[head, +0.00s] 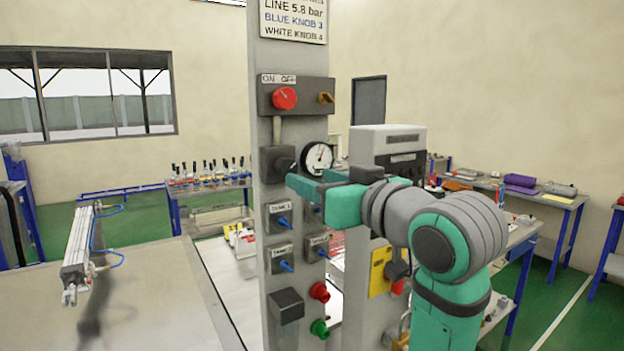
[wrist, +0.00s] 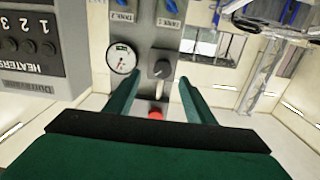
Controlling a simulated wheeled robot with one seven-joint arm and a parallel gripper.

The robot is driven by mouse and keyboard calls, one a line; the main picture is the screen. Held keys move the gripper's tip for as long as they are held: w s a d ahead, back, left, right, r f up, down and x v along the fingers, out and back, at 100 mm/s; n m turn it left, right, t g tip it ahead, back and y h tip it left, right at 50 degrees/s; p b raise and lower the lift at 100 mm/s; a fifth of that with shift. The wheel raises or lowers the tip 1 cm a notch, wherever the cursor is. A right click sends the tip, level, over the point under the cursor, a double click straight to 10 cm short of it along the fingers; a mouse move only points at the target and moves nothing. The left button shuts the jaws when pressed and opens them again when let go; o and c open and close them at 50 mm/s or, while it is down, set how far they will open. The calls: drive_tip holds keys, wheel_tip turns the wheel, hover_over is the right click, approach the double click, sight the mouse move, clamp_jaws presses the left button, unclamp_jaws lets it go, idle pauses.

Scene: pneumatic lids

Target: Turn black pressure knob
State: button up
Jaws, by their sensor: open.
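The black pressure knob (head: 286,164) sticks out from a dark square block on the grey panel post, left of a round white gauge (head: 318,158). In the wrist view, which is upside down, the black knob (wrist: 161,69) shows just beyond and between my green fingertips, with the gauge (wrist: 122,58) to its left. My gripper (head: 304,178) is open, its fingers reaching left toward the knob from the right side of the post. In the wrist view my gripper (wrist: 158,80) has nothing between its fingers. I cannot tell whether a fingertip touches the knob block.
A red ON/OFF switch (head: 285,98) sits above the knob, and blue tank valves (head: 284,222) below it. Red (head: 320,292) and green (head: 319,328) buttons are low on the post. A heaters box (head: 388,150) stands to the right. A pneumatic cylinder (head: 80,245) is at left.

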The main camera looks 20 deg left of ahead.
drive_tip(key=shift+v, duration=2.05)
drive_tip(key=v, duration=1)
drive_tip(key=shift+s+d, duration=0.2)
drive_tip(key=shift+d, duration=0.15)
